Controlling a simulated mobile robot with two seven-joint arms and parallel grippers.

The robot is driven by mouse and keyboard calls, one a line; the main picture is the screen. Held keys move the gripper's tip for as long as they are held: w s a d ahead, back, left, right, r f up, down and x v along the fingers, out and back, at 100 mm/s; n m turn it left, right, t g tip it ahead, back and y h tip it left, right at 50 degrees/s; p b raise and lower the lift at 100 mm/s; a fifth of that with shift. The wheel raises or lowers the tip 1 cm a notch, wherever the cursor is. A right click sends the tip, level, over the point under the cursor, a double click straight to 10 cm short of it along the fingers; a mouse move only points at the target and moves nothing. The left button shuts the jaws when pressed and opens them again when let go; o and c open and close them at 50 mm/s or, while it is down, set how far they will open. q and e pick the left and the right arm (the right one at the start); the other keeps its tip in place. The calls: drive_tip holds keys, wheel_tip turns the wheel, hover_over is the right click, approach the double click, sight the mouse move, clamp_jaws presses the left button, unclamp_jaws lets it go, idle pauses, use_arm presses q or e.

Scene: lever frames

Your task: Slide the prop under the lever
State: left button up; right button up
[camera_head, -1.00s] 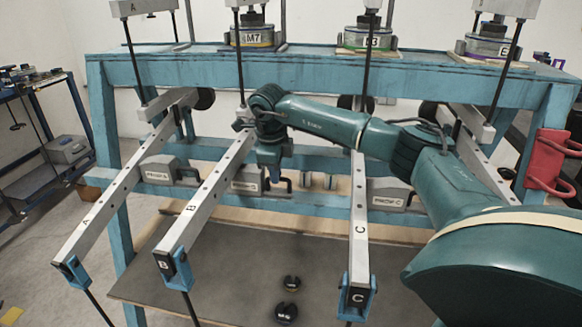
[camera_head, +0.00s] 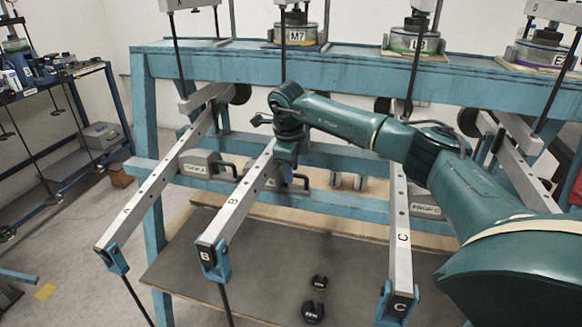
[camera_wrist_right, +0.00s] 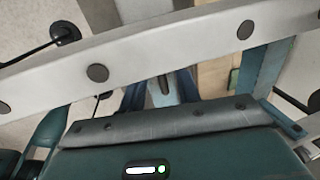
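Silver levers A (camera_head: 150,190), B (camera_head: 235,205) and C (camera_head: 400,230) slope toward me from the blue frame, each with a blue end bracket. Grey prop A (camera_head: 197,163) and prop C (camera_head: 425,205) sit on the lower blue rail with dark handles. Prop B is mostly hidden behind lever B and my right gripper (camera_head: 287,175), which points down just right of that lever. In the right wrist view, a lever (camera_wrist_right: 190,50) crosses in front of my right gripper (camera_wrist_right: 160,92). Its dark blue fingers stand apart, with a narrow dark bar visible between them. My left gripper is out of view.
Round weights, one marked M7 (camera_head: 297,35), stand on the upper beam (camera_head: 340,68). Two small dark weights (camera_head: 313,310) lie on the grey board (camera_head: 270,265) below. Thin black rods hang from the levers. My right arm crosses above lever C.

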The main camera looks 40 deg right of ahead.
wheel_tip(320, 180, up, 13)
drive_tip(key=s+a, duration=0.1)
drive_tip(key=a, duration=0.1)
drive_tip(key=shift+s, duration=0.35)
drive_tip(key=shift+f, duration=0.1)
idle(0.4)
